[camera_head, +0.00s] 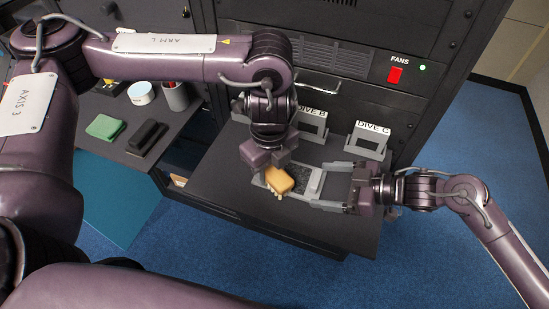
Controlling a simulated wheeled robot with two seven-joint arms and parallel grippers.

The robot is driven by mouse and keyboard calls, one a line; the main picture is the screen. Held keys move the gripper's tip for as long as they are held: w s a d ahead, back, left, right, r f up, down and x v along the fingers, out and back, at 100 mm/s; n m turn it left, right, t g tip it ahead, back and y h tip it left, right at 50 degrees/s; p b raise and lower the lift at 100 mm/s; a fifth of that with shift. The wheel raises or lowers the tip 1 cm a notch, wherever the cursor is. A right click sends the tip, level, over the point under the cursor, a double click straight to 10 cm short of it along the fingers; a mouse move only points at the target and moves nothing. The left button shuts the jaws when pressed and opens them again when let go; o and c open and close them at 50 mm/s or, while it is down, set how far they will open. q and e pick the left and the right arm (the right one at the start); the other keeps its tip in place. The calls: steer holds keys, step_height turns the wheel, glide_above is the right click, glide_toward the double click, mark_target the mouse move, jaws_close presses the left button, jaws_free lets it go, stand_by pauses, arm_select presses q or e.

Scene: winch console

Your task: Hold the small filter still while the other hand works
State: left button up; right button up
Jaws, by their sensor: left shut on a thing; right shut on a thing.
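The small filter is a flat dark grey panel in a pale frame (316,182), lying on the dark shelf (225,180) at the centre. My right gripper (322,186) comes from the right and is shut on the filter, one long grey finger on its far side and one on its near side. My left gripper (272,164) points down from above and is shut on a tan brush-like block (280,180) with pale bristles. The block is tilted over the left part of the filter and hides some of it. I cannot tell whether the bristles touch the filter.
Grey holders labelled DIVE B (312,122) and DIVE C (370,138) stand behind the filter. A red FANS switch (395,75) is on the rack. A green cloth (105,128), black block (147,138), white tub (141,94) and cup (175,97) are on the left counter.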

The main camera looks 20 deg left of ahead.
arm_select(q)
steer(key=shift+s, duration=0.5)
steer(key=shift+r, duration=4)
arm_select(e)
steer(key=o, duration=0.9)
steer(key=v, duration=1.2)
steer(key=shift+d, duration=0.1)
